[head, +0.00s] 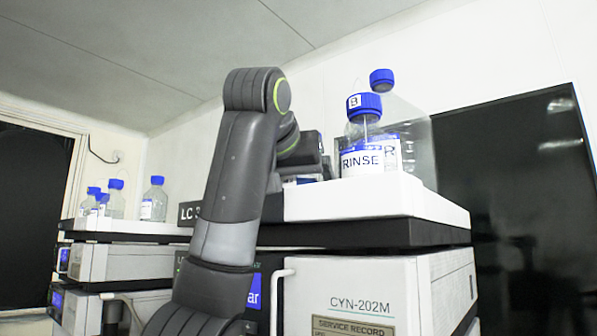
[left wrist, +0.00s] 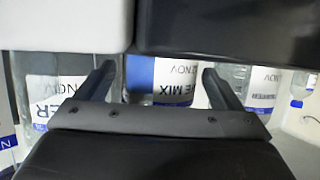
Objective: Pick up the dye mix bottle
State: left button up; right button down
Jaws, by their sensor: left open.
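The dye mix bottle (left wrist: 178,84) shows in the left wrist view, with an upside-down label reading "E MIX" and part of the word cut off. My left gripper (left wrist: 158,70) is open. Its two fingers appear on either side of this bottle in the picture; I cannot tell whether they touch it. In the head view my left arm reaches up to the top of the middle instrument stack, and its dark wrist hides the fingers and most of what is behind. I cannot make out the dye mix bottle there. My right gripper is not in view.
A blue-capped RINSE bottle (head: 362,160) stands on the white stack top (head: 385,195), right of my wrist, with another bottle behind it. A bottle with a label ending "ER" (left wrist: 50,90) and another bottle (left wrist: 262,88) flank the gripper. More bottles (head: 153,202) stand on the left stack.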

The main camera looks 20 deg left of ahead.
pick_arm(q)
jog(key=shift+w, duration=0.3)
jog(key=shift+f, duration=0.1)
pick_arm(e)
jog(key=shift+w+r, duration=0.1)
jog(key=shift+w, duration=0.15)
pick_arm(q)
jog(key=c, duration=1.4)
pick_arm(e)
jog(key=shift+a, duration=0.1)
pick_arm(q)
jog(key=shift+r, duration=0.2)
